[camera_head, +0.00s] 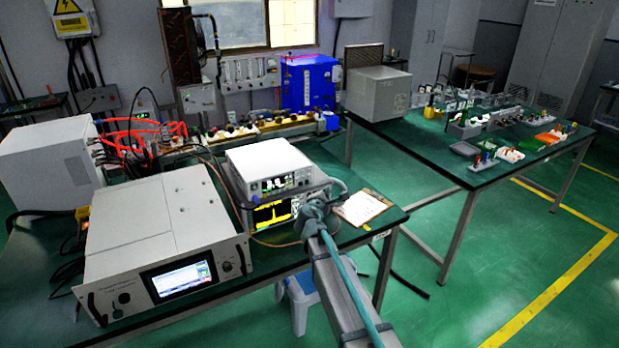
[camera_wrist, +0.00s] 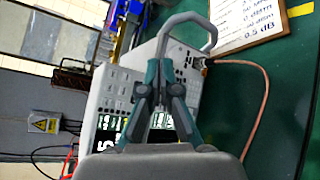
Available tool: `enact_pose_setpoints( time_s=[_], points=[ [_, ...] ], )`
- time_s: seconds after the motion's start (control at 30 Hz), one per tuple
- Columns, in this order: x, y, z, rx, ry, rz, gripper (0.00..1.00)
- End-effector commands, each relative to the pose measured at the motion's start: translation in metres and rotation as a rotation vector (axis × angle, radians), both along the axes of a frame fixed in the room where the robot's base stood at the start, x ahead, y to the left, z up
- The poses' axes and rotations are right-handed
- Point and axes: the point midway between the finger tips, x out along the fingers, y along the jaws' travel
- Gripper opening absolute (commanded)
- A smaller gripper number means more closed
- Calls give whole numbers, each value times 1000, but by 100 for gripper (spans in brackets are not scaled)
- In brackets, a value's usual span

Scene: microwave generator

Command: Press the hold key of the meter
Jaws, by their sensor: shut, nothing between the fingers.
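The meter (camera_head: 265,157) is a white bench instrument with a lit number display, stacked on another instrument (camera_head: 270,213) that shows a yellow trace. In the wrist view the white front with keys (camera_wrist: 120,88) fills the middle, seen turned sideways. My gripper (camera_head: 318,206) is in front of the right part of this stack, and its shut fingers also show in the wrist view (camera_wrist: 156,66). The fingers hold nothing and point at the key area. I cannot tell whether they touch a key. The hold key cannot be made out; the fingers cover part of the panel.
A clipboard with paper (camera_head: 361,207) lies right of the stack. A large white generator with a screen (camera_head: 165,240) stands to the left. A copper-coloured cable (camera_wrist: 265,105) runs from the instrument front. A second green table (camera_head: 420,150) stands at the right.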

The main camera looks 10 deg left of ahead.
Motion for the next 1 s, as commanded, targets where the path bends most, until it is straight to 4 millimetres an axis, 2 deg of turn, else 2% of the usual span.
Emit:
enact_pose_setpoints(
  time_s=[0.27, 0.7, 1.0],
  points=[
    [14, 10, 0, 1, 0, 0, 0],
    [58, 42, -1, 1, 0, 1, 0],
    [71, 51, -1, 2, 1, -1, 0]
  ],
)
